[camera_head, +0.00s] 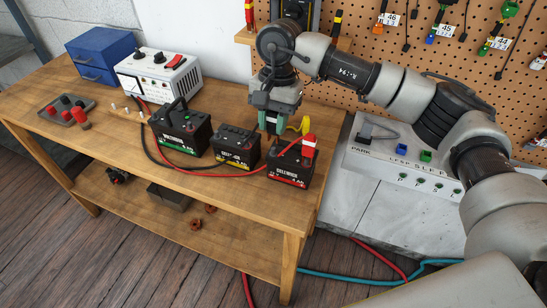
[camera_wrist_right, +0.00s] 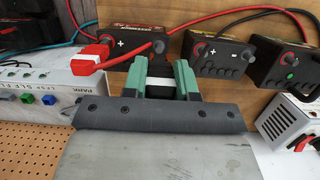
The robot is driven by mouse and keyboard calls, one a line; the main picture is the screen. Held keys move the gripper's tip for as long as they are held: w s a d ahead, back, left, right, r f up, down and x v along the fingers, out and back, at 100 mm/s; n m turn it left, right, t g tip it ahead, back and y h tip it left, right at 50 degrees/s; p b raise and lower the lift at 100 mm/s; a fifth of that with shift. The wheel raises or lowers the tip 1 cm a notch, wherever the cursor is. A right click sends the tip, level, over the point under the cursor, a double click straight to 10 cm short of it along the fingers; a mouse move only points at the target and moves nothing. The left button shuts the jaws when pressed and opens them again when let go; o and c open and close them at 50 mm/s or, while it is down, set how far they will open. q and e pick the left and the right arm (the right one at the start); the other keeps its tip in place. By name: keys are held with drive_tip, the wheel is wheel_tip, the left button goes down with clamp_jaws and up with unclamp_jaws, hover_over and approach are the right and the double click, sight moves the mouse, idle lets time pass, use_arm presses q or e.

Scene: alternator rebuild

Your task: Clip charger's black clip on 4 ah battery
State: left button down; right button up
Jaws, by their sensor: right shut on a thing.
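The battery with a red stripe (camera_head: 291,166), whose label seems to read 4 Ah, stands rightmost in the row on the bench. A red clip (camera_head: 309,144) sits at its right end, also in the wrist view (camera_wrist_right: 91,55). My right gripper (camera_head: 270,128) is behind the row, between the red-striped and yellow-striped batteries. In the wrist view its green fingers (camera_wrist_right: 160,82) are shut on a small, mostly hidden thing, apparently the black clip. A black cable (camera_head: 152,155) runs from the white charger (camera_head: 158,77) past the batteries toward the gripper. My left gripper does not show.
Yellow-striped (camera_head: 236,148) and green-striped (camera_head: 180,130) batteries stand left of the red-striped one. A white PARK box (camera_head: 400,160) stands to the right. A red cable (camera_head: 225,174) crosses the bench front.

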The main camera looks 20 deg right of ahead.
sight(273, 113)
drive_tip(key=shift+f+b, duration=0.35)
drive_tip(key=shift+f, duration=0.35)
drive_tip(key=shift+f, duration=0.1)
drive_tip(key=shift+f+b, duration=1.1)
drive_tip(key=o, duration=0.8)
drive_tip(key=shift+r+p, duration=2)
drive_tip(key=shift+r, duration=2.3)
